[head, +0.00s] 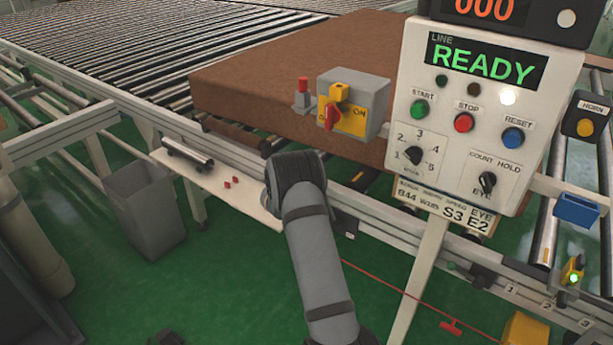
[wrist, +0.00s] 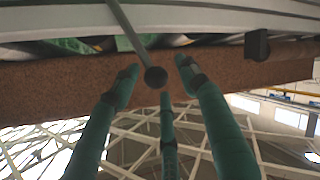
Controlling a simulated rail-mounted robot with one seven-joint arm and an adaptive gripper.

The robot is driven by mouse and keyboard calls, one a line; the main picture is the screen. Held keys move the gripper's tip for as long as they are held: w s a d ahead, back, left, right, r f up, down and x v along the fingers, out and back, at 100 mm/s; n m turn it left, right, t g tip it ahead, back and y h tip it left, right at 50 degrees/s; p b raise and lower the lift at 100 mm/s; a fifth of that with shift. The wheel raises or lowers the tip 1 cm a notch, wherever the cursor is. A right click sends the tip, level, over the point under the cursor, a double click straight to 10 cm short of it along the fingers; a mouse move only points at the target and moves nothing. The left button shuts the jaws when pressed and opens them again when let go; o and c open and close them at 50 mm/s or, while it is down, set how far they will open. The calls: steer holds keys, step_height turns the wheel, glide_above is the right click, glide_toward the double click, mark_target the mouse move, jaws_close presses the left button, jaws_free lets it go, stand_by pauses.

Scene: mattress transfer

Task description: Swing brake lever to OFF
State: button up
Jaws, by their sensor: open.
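In the wrist view a thin grey rod ending in a dark round knob (wrist: 155,77) looks like the brake lever. My gripper (wrist: 160,75) is open, its three green fingers spread around the knob, with no clear contact. In the head view my arm hides the fingers and this rod. A grey box with a yellow plate (head: 350,121) marked ON carries a red handle (head: 329,117). No OFF mark can be read on it, and the lever's own marks are not visible.
The brown mattress (head: 290,60) lies on the roller conveyor (head: 110,50) behind the box. A control panel (head: 475,110) showing READY stands at right. A pale shelf (head: 222,178) holds a metal cylinder (head: 188,152) and small red pieces. A grey bin (head: 145,205) stands at left.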

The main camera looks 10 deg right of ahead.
steer(key=v, duration=1)
steer(key=x, duration=1.2)
steer(key=shift+f, duration=0.1)
steer(key=shift+s+d, duration=0.15)
